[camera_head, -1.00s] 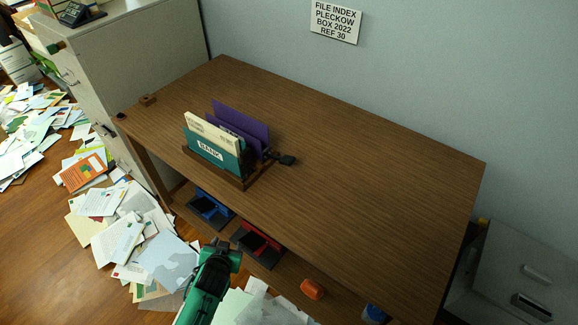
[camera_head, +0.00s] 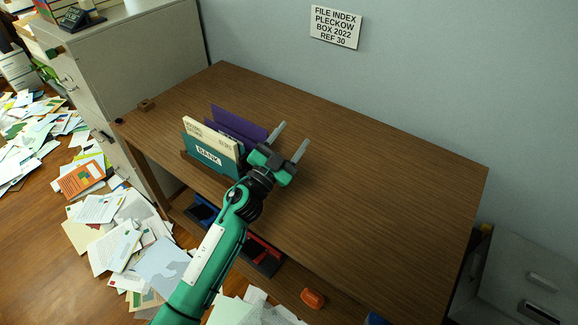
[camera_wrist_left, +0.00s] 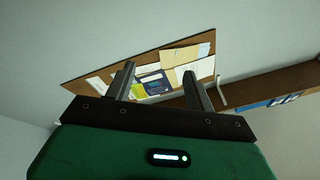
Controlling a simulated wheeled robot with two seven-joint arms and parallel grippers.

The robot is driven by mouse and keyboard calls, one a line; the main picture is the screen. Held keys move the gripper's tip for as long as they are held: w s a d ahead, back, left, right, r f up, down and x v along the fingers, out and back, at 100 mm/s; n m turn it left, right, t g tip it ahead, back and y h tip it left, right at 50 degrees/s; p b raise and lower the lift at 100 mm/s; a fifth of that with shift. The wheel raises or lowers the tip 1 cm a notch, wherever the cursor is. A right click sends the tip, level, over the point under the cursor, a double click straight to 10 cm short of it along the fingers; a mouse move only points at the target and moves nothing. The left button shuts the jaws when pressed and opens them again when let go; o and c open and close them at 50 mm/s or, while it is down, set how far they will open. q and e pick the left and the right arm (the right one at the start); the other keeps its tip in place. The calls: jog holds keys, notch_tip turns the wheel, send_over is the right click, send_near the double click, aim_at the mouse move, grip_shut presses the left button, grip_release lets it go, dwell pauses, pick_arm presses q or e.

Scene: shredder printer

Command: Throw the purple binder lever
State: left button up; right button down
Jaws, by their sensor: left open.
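The purple binder (camera_head: 238,122) stands upright at the back of the desktop holder, behind a cream folder (camera_head: 207,133) and a teal folder (camera_head: 203,152) labelled BANK. My left gripper (camera_head: 293,136) is open, just right of the purple binder, with its fingers pointing toward the wall. Nothing shows between the fingers in the left wrist view (camera_wrist_left: 160,72). The black lever piece at the binder's right side is hidden behind my gripper and wrist. My right gripper is not in view.
The wooden desk (camera_head: 390,200) is clear to the right. A grey cabinet (camera_head: 150,50) stands at the left. Blue and red trays (camera_head: 265,250) sit on the shelf below. Papers (camera_head: 115,230) cover the floor. The left wrist view shows a corkboard (camera_wrist_left: 90,75) on the wall.

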pick_arm(q)
jog(key=d+f+m+g, duration=0.2)
jog(key=d+m+g, duration=1.25)
jog(key=g, duration=0.25)
jog(key=w+a+n+y, duration=0.1)
jog(key=w+a+y, duration=0.2)
jog(key=a+y, duration=0.35)
jog(key=w+a+n+y, duration=0.2)
jog(key=w+a+y, duration=0.1)
jog(key=a+y, duration=0.4)
jog(key=shift+m+g+h, duration=0.25)
jog(key=shift+g+h, duration=0.05)
jog(key=shift+h, duration=0.05)
jog(key=f, duration=0.4)
jog(key=a+f, duration=0.1)
jog(key=f, duration=0.8)
jog(key=shift+s+a+p, duration=0.15)
jog(key=shift+s+p, duration=0.05)
jog(key=shift+p, duration=0.15)
jog(key=shift+f, duration=0.2)
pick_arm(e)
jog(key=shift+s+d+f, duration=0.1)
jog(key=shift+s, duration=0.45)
pick_arm(q)
grip_shut()
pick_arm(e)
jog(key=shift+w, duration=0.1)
